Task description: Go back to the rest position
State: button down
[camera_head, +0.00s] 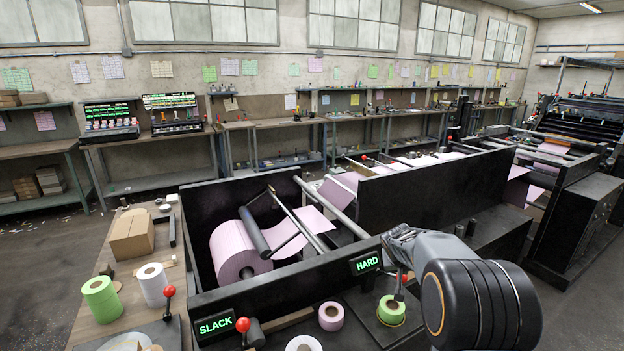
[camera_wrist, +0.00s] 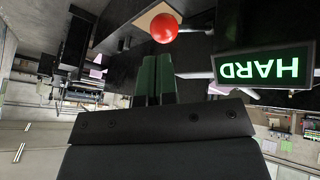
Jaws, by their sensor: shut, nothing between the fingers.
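My gripper shows in the wrist view (camera_wrist: 156,80) with its two dark fingers together and nothing between them. In the head view my arm reaches in from the lower right and hides most of the gripper. A red lever knob (camera_wrist: 164,28) is just beyond the fingertips in the wrist view, apart from them as far as I can see. The lit HARD sign (camera_wrist: 262,68) is upside down to the right there. In the head view the HARD sign (camera_head: 366,263) is on the black machine's front wall, left of my arm.
A large pink roll (camera_head: 240,250) sits in the black machine. A second red knob (camera_head: 243,324) stands by the SLACK sign (camera_head: 215,325). A green roll (camera_head: 391,310) and a pink roll (camera_head: 331,316) lie near my arm.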

jog(key=s+a+r+y, duration=0.1)
jog(key=s+a, duration=0.3)
jog(key=s, duration=0.5)
jog(key=s+a+r+n+y, duration=0.1)
jog(key=s+a+r, duration=0.2)
jog(key=s, duration=0.7)
jog(key=s+a+r+n+g+y, duration=0.1)
jog(key=s+a, duration=0.4)
jog(key=s, duration=0.5)
jog(key=shift+s+a+r+y, duration=0.3)
jog(key=shift+r+y, duration=0.2)
jog(key=shift+r, duration=0.15)
jog(key=shift+d, duration=0.15)
